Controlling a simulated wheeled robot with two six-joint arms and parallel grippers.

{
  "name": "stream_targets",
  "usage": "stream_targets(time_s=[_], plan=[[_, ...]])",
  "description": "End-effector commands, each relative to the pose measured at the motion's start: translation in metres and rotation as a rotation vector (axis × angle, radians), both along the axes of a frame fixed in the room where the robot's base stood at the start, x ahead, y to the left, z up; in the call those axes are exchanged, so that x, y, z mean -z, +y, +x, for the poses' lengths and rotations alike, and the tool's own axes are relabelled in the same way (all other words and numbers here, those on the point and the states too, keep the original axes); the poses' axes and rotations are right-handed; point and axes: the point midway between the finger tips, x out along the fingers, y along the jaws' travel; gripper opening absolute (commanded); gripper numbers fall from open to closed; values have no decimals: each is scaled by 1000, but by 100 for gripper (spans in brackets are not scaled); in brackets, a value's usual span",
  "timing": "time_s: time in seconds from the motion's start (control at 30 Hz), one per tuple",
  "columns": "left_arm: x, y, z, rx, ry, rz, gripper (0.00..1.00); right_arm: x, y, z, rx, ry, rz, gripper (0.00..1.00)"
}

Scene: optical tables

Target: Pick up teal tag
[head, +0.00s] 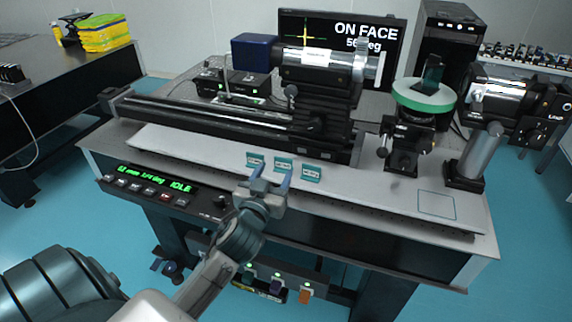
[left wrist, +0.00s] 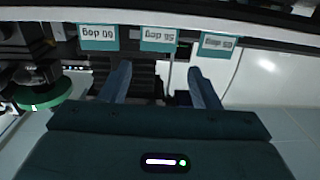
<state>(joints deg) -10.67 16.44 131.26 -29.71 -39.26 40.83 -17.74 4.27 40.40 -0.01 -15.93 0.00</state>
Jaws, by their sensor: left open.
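My left gripper (head: 272,180) is open and empty, just in front of the left and middle tags. In the left wrist view its fingers (left wrist: 158,72) point toward the middle tag, apart from it. My right gripper is not in view.
The grey table board (head: 385,190) carries a black rail (head: 210,118), a lens barrel (head: 315,65) and a green-rimmed round stage (head: 424,96). A control panel (head: 155,187) reading IDLE runs along the front edge. Board space right of the tags is clear, with a blue outlined square (head: 436,205).

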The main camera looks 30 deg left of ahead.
Motion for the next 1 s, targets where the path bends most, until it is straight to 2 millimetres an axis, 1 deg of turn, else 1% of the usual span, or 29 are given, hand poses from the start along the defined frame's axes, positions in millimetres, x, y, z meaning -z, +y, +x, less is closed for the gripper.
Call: stream_targets(time_s=[0.03, 0.1, 0.2, 0.37, 0.47, 0.57, 0.7, 0.8, 1.0], plan=[[-3, 3, 10, 0, -1, 0, 56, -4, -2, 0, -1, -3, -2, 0], [-3, 6, 21, -1, 0, 0, 56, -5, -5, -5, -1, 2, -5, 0], [-2, 9, 33, -2, 2, 0, 56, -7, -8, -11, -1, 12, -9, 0], [-1, 12, 44, -1, 3, -1, 56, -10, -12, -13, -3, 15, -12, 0], [-2, 14, 56, -2, 4, -1, 56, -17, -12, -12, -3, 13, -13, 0], [-1, 17, 71, -2, 5, -1, 56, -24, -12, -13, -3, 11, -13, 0], [1, 21, 87, -1, 4, -1, 56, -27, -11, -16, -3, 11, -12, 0], [2, 23, 92, -1, 4, -1, 56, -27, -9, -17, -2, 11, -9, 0], [3, 23, 92, -1, 4, -1, 56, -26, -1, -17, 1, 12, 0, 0]])
